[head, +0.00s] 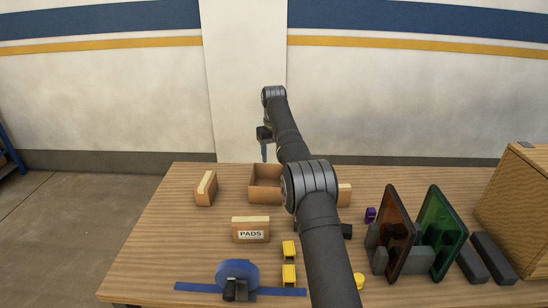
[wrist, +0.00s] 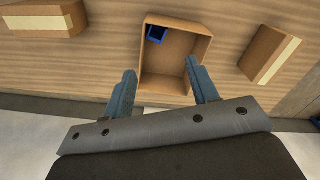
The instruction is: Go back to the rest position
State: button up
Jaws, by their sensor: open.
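My gripper (wrist: 160,88) is open, its two blue-grey fingers apart with nothing between them in the wrist view. In the head view my gripper (head: 265,152) hangs at the far end of my arm, past the back part of the table and above an open cardboard box (head: 262,184). In the wrist view the box (wrist: 196,45) lies beyond the fingertips. A small blue item (wrist: 157,34) sits inside it at one corner. My arm hides part of the box's right side in the head view.
On the table (head: 160,235) stand a carton labelled PADS (head: 251,234), another carton (head: 206,188), yellow blocks (head: 289,250), a blue device (head: 238,273), an amber panel (head: 393,235), a green panel (head: 436,235) and a wooden crate (head: 515,200). The table's left front is clear.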

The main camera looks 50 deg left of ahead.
notch_tip(320, 180, down, 8)
jog(key=shift+r, duration=0.15)
dwell(0.6)
